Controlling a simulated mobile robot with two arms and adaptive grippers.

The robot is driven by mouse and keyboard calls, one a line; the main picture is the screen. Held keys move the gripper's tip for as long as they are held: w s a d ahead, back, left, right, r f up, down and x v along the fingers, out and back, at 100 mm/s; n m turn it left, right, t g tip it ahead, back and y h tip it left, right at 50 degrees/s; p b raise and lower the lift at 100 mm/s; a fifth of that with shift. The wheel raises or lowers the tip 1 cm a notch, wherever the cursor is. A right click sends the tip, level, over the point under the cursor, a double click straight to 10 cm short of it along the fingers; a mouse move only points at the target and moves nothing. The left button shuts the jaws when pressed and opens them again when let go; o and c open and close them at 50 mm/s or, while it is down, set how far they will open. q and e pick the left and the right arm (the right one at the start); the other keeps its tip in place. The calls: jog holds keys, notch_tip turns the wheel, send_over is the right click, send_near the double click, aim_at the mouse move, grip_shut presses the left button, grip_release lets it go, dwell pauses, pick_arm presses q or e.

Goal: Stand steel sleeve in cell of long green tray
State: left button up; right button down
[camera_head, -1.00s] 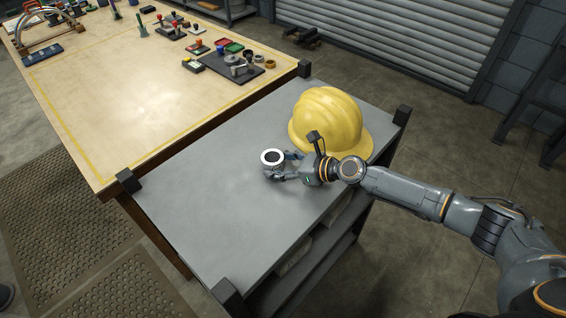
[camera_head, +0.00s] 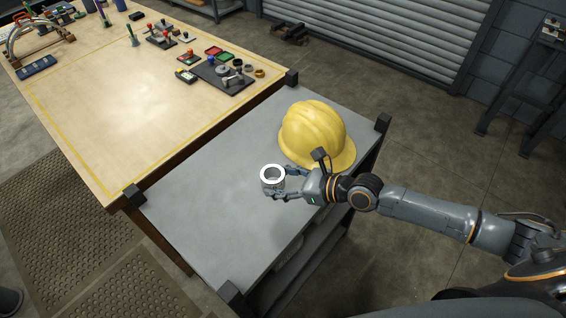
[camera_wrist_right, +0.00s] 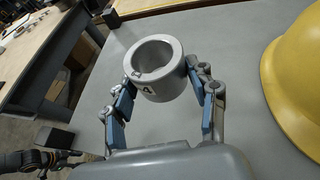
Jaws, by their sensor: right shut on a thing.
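The steel sleeve (camera_head: 273,184) is a short, thick-walled grey ring with a bright top rim. My right gripper (camera_head: 282,184) is shut on its outside, and the sleeve is upright with its opening facing up. In the right wrist view the sleeve (camera_wrist_right: 158,88) sits between the blue-padded fingers of the right gripper (camera_wrist_right: 160,96), and a dark "4" marks its side. The sleeve is over the grey cart top (camera_head: 215,225); I cannot tell whether it touches it. I cannot make out a long green tray. My left gripper is not clearly in view.
A yellow hard hat (camera_head: 316,133) stands on the cart just behind my right gripper. Black corner posts (camera_head: 135,194) edge the cart. The wooden workbench (camera_head: 135,115) adjoins it, with a dark board (camera_head: 222,76) of small parts at its right; its middle is clear.

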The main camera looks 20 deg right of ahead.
jog(key=shift+s+a+r+p, duration=0.15)
jog(key=shift+s+r+p, duration=0.25)
jog(key=shift+s, duration=0.4)
jog(key=shift+s+a+r+p, duration=0.15)
jog(key=shift+s+r, duration=0.35)
jog(key=shift+s, duration=0.3)
jog(key=shift+d, duration=0.1)
